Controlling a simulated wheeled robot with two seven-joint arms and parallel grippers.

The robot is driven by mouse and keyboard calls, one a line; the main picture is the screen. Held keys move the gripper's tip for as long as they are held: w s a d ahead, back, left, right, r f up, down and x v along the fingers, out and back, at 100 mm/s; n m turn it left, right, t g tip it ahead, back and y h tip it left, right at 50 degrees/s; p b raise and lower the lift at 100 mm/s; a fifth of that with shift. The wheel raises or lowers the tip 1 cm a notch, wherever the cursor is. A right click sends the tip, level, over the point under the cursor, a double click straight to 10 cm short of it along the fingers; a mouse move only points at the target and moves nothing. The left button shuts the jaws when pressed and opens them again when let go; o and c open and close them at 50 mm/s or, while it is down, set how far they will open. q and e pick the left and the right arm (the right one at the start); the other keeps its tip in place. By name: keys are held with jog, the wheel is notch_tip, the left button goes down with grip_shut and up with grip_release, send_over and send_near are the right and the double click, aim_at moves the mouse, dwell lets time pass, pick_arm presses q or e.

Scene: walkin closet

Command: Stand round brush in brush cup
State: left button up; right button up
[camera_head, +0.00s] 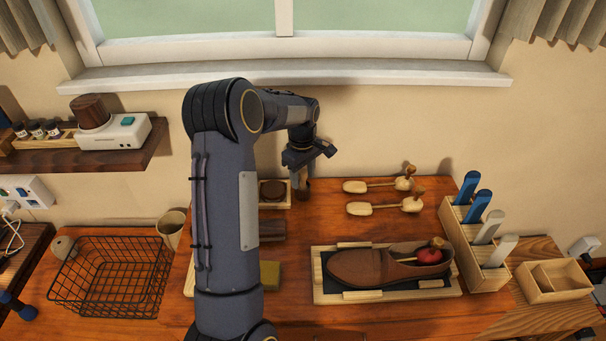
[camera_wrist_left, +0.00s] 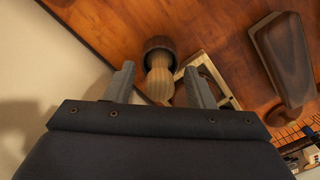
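The round brush stands below my left gripper (camera_head: 304,176). In the left wrist view the round brush (camera_wrist_left: 160,72) shows a pale wooden handle and a wider dark end farther away. My left gripper (camera_wrist_left: 160,85) is open, with a finger on each side of the handle and a visible gap to both. In the head view the gripper hides much of the brush. My right gripper is out of view.
A square wooden holder (camera_head: 289,204) with a dark round piece is close left of the brush. A dark brown block (camera_head: 272,230) lies nearer. A shoe (camera_head: 375,268) sits on a tray. A wire basket (camera_head: 112,283) stands left. The wall and window sill (camera_head: 290,73) are behind.

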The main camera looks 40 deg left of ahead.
pick_arm(q)
jog(key=shift+r, duration=0.1)
notch_tip(320, 180, up, 8)
jog(key=shift+a+f+b, duration=0.1)
jog(key=shift+f+b, duration=0.1)
jog(key=shift+b, duration=0.3)
dwell(0.9)
